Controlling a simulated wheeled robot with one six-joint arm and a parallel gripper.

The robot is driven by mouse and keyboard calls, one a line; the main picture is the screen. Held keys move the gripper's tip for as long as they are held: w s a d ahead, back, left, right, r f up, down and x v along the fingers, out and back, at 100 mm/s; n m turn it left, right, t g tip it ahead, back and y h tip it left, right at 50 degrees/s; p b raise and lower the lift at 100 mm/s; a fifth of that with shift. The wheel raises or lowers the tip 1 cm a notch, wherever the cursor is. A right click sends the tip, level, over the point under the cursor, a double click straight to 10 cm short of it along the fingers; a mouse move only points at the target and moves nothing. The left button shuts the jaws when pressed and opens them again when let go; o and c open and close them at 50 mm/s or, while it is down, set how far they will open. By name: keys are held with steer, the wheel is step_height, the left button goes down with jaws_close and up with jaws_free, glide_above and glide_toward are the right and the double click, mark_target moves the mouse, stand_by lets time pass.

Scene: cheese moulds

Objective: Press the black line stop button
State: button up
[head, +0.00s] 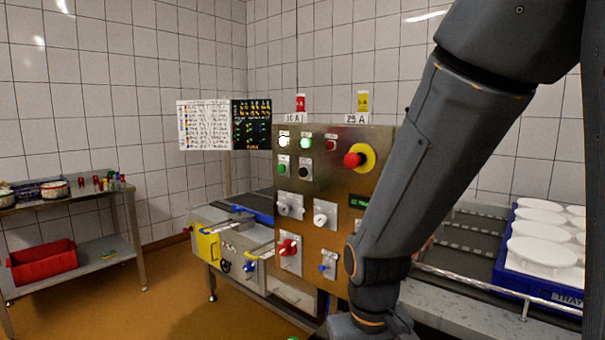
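The control panel (335,190) is an upright brown metal plate in the middle of the head view. The black button (304,172) sits in its upper left part, just right of a green button (282,169) and below a lit green-white lamp (306,143). Nothing covers the black button. My arm crosses the right part of the panel and hides some of it. The arm bends at the bottom of the view, and my gripper is out of the picture.
A red mushroom button (355,159) on a yellow disc is on the panel's upper right. Knobs and a red switch (288,247) sit lower. A blue tray (510,276) of white moulds stands right. A steel table (133,235) with a red bin (42,262) stands left.

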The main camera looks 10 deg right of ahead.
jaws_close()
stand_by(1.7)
